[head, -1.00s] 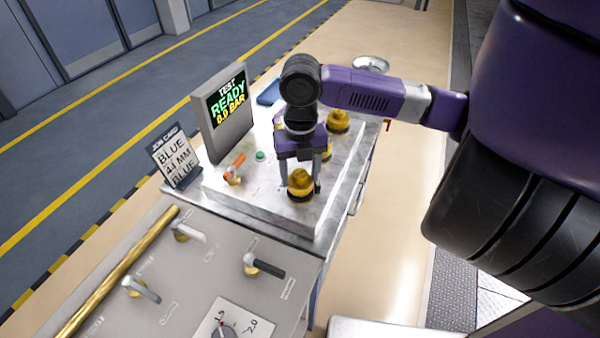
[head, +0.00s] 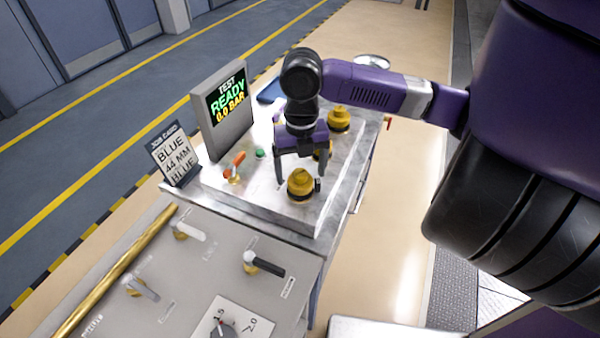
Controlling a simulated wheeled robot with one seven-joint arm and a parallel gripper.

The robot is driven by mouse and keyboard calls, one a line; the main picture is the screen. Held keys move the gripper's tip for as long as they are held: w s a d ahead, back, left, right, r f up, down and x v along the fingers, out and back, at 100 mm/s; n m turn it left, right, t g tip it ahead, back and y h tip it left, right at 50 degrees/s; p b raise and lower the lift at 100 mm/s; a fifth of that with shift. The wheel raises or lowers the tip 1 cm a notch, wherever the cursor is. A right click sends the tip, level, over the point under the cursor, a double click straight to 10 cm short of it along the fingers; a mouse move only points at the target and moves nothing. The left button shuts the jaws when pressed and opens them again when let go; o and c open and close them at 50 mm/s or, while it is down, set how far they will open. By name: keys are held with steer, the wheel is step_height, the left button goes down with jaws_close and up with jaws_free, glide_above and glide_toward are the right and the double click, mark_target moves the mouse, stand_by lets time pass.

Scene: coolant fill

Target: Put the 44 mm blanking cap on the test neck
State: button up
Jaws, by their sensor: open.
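Several yellow caps sit on the raised pale block (head: 255,205) of the bench. The nearest yellow cap (head: 301,184) is at the block's front right. Another yellow cap (head: 338,120) stands behind to the right, and a third (head: 324,150) is partly hidden behind my gripper. No size marking is readable on the caps, and what lies under the nearest one is hidden.
The test screen (head: 228,108) reads READY, 0.0 BAR. An orange-handled valve (head: 235,167) and a green button (head: 260,154) are left of my gripper. The front panel (head: 200,260) has several lever valves and a dial.

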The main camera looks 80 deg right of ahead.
mark_target(300, 172)
step_height(300, 172, up, 7)
steer(key=shift+f, duration=0.1)
stand_by(0.7)
